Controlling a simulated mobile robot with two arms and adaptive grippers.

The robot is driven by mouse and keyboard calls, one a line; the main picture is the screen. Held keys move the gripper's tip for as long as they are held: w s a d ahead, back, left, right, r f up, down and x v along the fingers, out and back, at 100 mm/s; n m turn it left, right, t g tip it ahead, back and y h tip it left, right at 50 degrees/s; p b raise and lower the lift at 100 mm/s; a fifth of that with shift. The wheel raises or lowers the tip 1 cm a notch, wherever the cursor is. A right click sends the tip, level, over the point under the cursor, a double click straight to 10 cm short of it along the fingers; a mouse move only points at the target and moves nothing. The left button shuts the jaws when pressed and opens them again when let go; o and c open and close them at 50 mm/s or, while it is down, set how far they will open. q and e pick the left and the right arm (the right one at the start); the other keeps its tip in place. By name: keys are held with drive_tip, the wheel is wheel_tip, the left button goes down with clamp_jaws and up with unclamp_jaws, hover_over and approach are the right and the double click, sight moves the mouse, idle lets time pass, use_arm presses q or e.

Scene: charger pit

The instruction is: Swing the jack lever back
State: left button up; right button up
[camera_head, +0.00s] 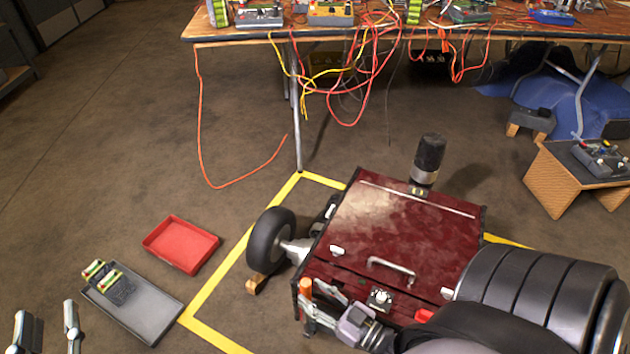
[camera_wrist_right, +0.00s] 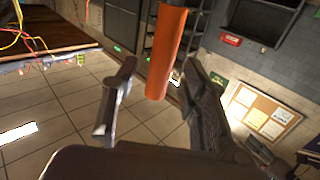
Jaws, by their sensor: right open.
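The jack lever has an orange grip (camera_head: 305,288), which stands upright at the front left corner of the dark red machine (camera_head: 400,235). In the right wrist view the orange grip (camera_wrist_right: 167,55) hangs in from the top, between the lines of my two fingers. My right gripper (camera_head: 313,313) is open right beside the lever in the head view, its fingers apart; I cannot tell whether they touch it. The lower part of the lever is hidden. My left gripper (camera_head: 46,312) is open and empty at the lower left, far from the lever.
A black wheel (camera_head: 270,238) sticks out left of the machine. A red tray (camera_head: 181,245) and a grey tray (camera_head: 133,305) with green-and-black parts lie on the floor. A cluttered table (camera_head: 230,32) with hanging cables stands behind. Yellow tape (camera_head: 225,275) marks the floor.

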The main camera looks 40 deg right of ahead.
drive_tip(key=v, duration=1.1)
drive_tip(key=shift+s, duration=0.2)
drive_tip(key=shift+d, duration=0.1)
drive_tip(key=shift+s, duration=0.15)
